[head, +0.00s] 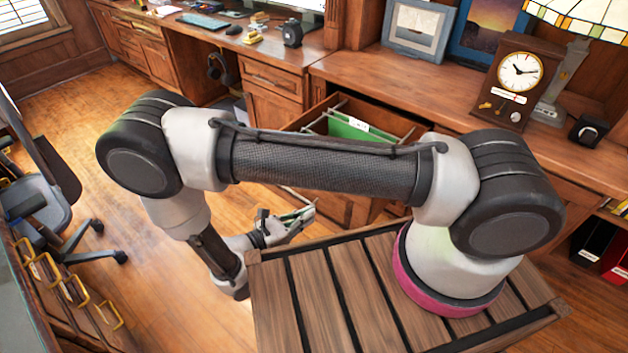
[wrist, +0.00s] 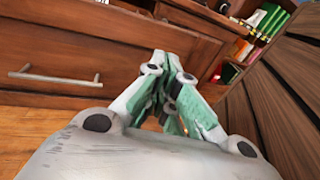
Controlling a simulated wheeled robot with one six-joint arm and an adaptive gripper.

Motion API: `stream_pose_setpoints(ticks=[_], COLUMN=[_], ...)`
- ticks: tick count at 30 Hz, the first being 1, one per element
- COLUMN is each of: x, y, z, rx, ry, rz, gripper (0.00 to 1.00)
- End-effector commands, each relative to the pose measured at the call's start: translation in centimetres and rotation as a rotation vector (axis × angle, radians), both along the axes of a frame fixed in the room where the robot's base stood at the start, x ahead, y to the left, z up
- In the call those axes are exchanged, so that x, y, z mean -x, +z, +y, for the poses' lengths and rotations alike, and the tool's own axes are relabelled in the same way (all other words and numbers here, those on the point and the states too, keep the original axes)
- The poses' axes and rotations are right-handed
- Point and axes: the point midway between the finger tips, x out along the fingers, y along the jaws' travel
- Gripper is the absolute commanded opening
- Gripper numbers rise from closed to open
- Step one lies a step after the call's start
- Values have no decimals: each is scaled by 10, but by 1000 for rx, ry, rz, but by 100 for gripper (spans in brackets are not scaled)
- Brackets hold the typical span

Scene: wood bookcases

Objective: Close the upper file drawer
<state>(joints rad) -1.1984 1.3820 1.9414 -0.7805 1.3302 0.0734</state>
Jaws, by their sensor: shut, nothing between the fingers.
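The upper file drawer (head: 384,133) stands open from the wooden desk unit in the head view. A green hanging folder (head: 346,129) with a white label and metal rails show inside it. My arm crosses in front and hides much of the drawer's front. My gripper (head: 308,212) is low, beside the wooden front below the arm. In the wrist view my gripper (wrist: 172,118) is shut and empty, its fingers pointing toward wooden drawer fronts. One front (wrist: 60,45) has a silver bar handle (wrist: 55,79) left of the fingers. I cannot tell whether the fingers touch wood.
A mantel clock (head: 517,78) and framed pictures (head: 419,30) stand on the desktop. An office chair (head: 50,195) is at the left. Wood floor (head: 150,270) is open between chair and drawers. Shelves with books and binders (wrist: 250,40) are at the wrist view's upper right.

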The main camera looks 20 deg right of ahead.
Motion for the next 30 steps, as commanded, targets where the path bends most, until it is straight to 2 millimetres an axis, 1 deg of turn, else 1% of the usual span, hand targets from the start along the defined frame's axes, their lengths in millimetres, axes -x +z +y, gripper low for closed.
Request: stream_pose_setpoints(ticks=[1,2,3,4,6,8,10,13,24,30], x=[-5,-12,-24,-32,-44,-49,-52,-59,-103,-122], y=[-13,-18,-20,-16,-10,-5,-2,-2,-2,-2], z=[4,8,23,35,51,55,51,41,-23,-48], rx=[31,46,51,43,50,66,74,72,71,70], ry=[50,82,134,165,217,244,242,240,235,236], rz=[-1,-8,-28,-46,-74,-89,-101,-102,-101,-101], gripper=[0,0,0,0,0,0,0,0,0,0])
